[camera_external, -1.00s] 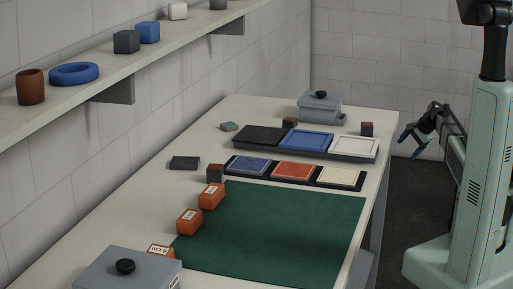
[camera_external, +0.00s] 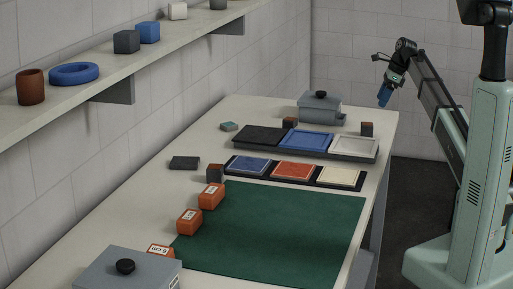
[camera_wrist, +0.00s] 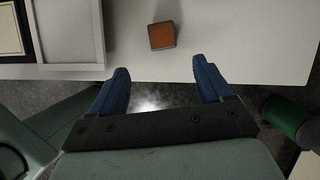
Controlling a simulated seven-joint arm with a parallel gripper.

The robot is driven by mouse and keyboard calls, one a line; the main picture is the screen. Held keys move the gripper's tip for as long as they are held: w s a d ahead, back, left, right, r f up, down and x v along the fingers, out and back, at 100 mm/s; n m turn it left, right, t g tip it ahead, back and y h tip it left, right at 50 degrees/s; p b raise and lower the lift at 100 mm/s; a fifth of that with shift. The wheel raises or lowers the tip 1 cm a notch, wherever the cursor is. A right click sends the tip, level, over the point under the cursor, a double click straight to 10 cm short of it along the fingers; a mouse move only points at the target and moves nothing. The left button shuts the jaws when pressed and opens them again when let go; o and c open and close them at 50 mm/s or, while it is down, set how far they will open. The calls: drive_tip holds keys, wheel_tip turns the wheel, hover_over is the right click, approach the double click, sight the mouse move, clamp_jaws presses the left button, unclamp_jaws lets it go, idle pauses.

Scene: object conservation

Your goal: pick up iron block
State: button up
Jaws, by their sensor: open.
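No block is labelled as iron, so I cannot tell for certain which one it is. A small rust-brown block (camera_external: 367,129) stands near the right edge of the table. A rusty block (camera_wrist: 162,36) also shows in the wrist view, near the table edge and just beyond my fingertips. Another dark brown block (camera_external: 215,172) stands left of the coloured squares. My gripper (camera_external: 385,96) is raised off the table's right side, fingers pointing down. In the wrist view my gripper (camera_wrist: 161,68) has its two blue fingers wide apart with nothing between them.
A dark tray (camera_external: 328,152) with black, blue and white sections lies left of the block. A grey lidded box (camera_external: 320,112) stands behind. Orange labelled blocks (camera_external: 189,221) line a green mat (camera_external: 280,232). A shelf (camera_external: 190,38) runs along the left wall.

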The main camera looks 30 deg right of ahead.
sight(369, 124)
drive_tip(key=x, duration=0.8)
drive_tip(key=shift+w+x, duration=0.15)
drive_tip(key=shift+x, duration=1.25)
drive_tip(key=shift+w+x, duration=0.15)
drive_tip(key=shift+x, duration=1.25)
drive_tip(key=shift+d, duration=0.1)
drive_tip(key=shift+c, duration=0.3)
clamp_jaws()
drive_tip(key=shift+r, duration=0.1)
